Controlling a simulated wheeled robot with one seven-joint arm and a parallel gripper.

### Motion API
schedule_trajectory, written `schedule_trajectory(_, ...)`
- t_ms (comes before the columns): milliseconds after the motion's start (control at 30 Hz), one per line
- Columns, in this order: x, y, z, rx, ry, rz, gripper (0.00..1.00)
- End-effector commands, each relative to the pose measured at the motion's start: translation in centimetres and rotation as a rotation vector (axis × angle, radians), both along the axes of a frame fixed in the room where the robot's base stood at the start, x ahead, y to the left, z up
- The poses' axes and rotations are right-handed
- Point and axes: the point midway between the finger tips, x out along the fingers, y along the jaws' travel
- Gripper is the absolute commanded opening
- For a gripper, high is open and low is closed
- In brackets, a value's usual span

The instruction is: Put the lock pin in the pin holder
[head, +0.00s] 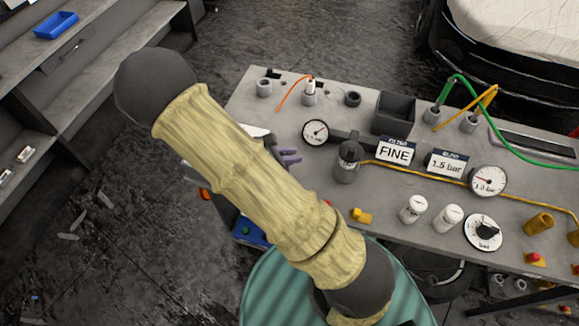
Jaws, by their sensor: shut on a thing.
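My gripper (289,157) shows only in part, as purplish fingers past the edge of my yellow-sleeved arm, over the left part of the grey bench (251,104). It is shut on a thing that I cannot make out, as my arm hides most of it. I cannot pick out the lock pin with certainty. Small round holders stand at the bench's back left: a grey cup (264,88), a cup (310,98) with a white-topped piece and an orange cord, and a dark ring (353,99). I cannot tell which is the pin holder.
A dark open box (394,113), a dark-topped canister (347,162), gauges (315,132), FINE (395,151) and 1.5 bar (448,164) signs and white jars (413,209) crowd the bench. Green and yellow hoses cross its right side. Shelves (75,75) stand left; a car is behind.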

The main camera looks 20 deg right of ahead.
Motion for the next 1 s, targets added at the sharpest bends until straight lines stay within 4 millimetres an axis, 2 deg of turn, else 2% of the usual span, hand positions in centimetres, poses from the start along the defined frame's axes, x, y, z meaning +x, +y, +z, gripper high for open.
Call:
schedule_trajectory(133,0.0,0.0,-1.1,-0.002,0.001,0.0,0.0)
schedule_trajectory(467,0.0,0.0,-1.3,-0.001,0.0,0.0,0.0)
schedule_trajectory(800,0.0,-0.1,-4.8,-0.002,0.001,0.0,0.0)
schedule_trajectory(1000,0.0,0.0,-5.3,0.0,-0.001,0.0,0.0)
